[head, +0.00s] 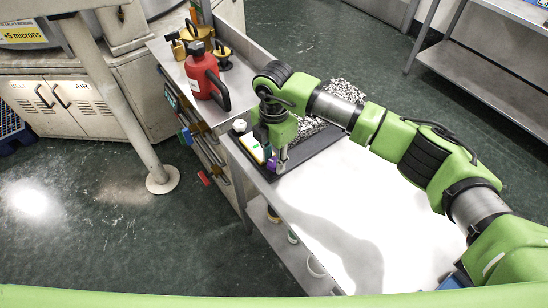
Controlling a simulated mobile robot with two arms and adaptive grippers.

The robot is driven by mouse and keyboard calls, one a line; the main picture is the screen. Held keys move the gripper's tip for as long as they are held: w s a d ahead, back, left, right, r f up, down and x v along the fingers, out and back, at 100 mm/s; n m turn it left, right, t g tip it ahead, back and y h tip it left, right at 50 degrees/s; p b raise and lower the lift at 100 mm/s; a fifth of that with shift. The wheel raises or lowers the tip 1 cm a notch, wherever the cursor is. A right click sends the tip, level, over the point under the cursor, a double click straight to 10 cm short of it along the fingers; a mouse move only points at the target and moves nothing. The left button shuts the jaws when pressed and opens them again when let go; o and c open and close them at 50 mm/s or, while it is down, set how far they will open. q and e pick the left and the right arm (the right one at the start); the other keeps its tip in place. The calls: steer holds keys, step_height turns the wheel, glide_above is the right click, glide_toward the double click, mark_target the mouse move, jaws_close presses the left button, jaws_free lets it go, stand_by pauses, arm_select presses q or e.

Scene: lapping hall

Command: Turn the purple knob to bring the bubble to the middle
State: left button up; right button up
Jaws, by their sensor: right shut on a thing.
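The purple knob (271,164) shows in the head view at the near end of a small levelling device (252,147) with a pale top and a yellow edge. My right gripper (277,162) points down over this end and is shut on the purple knob, with its fingers partly covering it. A small bright green spot, perhaps the bubble vial, shows on the device's top. It is too small to tell where the bubble sits. The device stands on a dark mat (304,157) on the bench. My left gripper is not in the view.
A red can (201,74) with a black handle and brass-coloured fittings (197,35) stand on the bench at the back left. Black-and-white speckled material (345,90) lies behind my right arm. The white bench top (350,205) in front is clear. A pole (115,95) stands at the left.

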mark_target(274, 162)
steer(key=o, duration=1.1)
step_height(274, 162, up, 12)
steer(key=shift+f, duration=0.1)
stand_by(0.4)
